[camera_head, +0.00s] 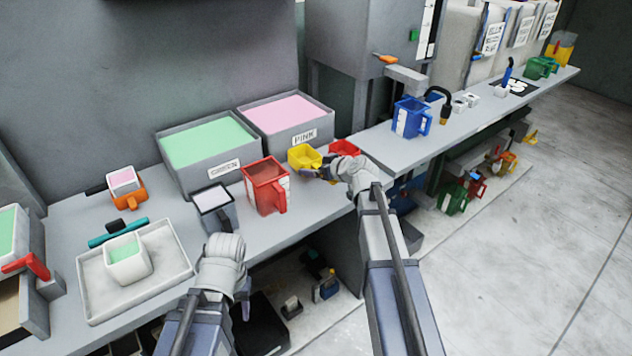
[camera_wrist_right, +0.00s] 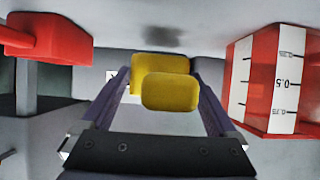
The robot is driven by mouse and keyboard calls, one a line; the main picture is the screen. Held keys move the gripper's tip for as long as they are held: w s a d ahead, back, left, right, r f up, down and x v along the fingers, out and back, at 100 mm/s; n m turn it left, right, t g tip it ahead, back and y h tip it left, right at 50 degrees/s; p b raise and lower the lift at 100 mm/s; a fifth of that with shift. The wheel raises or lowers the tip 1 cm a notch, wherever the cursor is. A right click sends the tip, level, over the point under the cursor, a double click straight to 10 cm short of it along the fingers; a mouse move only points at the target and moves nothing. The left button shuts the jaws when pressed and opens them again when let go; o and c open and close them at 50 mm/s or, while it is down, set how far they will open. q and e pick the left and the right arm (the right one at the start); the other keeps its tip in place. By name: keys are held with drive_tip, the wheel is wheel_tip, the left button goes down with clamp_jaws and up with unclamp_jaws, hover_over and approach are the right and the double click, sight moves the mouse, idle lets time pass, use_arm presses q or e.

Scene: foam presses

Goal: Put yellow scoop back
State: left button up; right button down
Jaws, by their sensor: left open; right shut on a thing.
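The yellow scoop (camera_head: 304,157) is at the front of the bin labelled PINK (camera_head: 290,120), over the bench. My right gripper (camera_head: 322,170) is shut on it. In the right wrist view the scoop (camera_wrist_right: 168,90) sits between the two fingers of my right gripper (camera_wrist_right: 165,100). I cannot tell whether the scoop touches the bench. My left gripper (camera_head: 245,290) is low in front of the bench edge, mostly hidden behind its own wrist, open and away from the scoop.
A red jug (camera_head: 265,185) stands left of the scoop; its scale shows in the right wrist view (camera_wrist_right: 285,85). A red scoop (camera_head: 345,148) is just right. The GREEN bin (camera_head: 208,145), a grey container (camera_head: 213,205) and a tray (camera_head: 180,285) are further left. A blue jug (camera_head: 408,120) stands right.

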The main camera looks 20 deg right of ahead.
sight(316, 186)
drive_tip(key=shift+f+b, duration=1.95)
drive_tip(key=shift+r, duration=0.15)
unclamp_jaws()
